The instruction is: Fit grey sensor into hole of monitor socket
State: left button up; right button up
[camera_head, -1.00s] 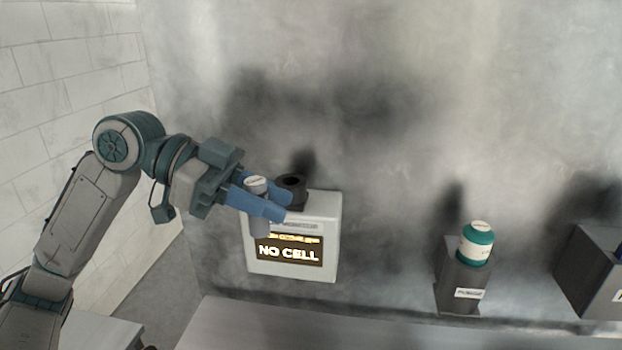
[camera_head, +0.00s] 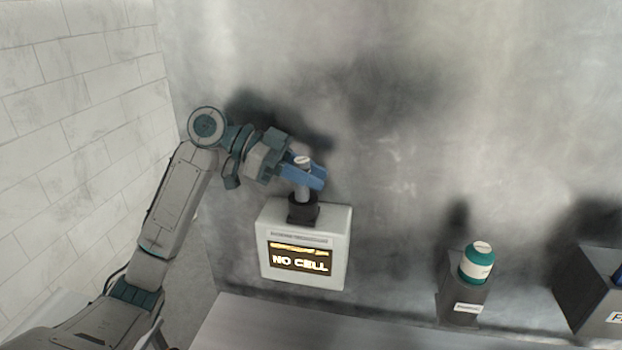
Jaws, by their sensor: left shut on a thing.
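The grey sensor (camera_head: 303,192) is a small upright cylinder with a pale top. My left gripper (camera_head: 312,178) has blue fingers shut on it. The box's screen (camera_head: 298,258) reads "NO CELL". My right gripper is not in view.
A teal and white container (camera_head: 477,263) stands on a dark grey labelled holder (camera_head: 463,302) to the right. Another dark box (camera_head: 592,285) is at the right edge. A grey wall stands behind, and a light counter (camera_head: 262,325) lies in front.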

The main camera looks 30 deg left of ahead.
aim_at(309, 197)
pick_arm(q)
jog(key=shift+w, duration=0.45)
jog(key=shift+f, duration=0.3)
jog(key=f+b, duration=0.2)
jog(key=f, duration=0.1)
jog(key=shift+s+a+f+b, duration=0.1)
jog(key=shift+s+b, duration=0.15)
jog(key=shift+b, duration=0.15)
grip_shut()
jog(key=shift+w+f, duration=0.1)
jog(key=shift+w, duration=0.1)
jog(key=o, duration=0.6)
grip_release()
jog(key=o, duration=0.4)
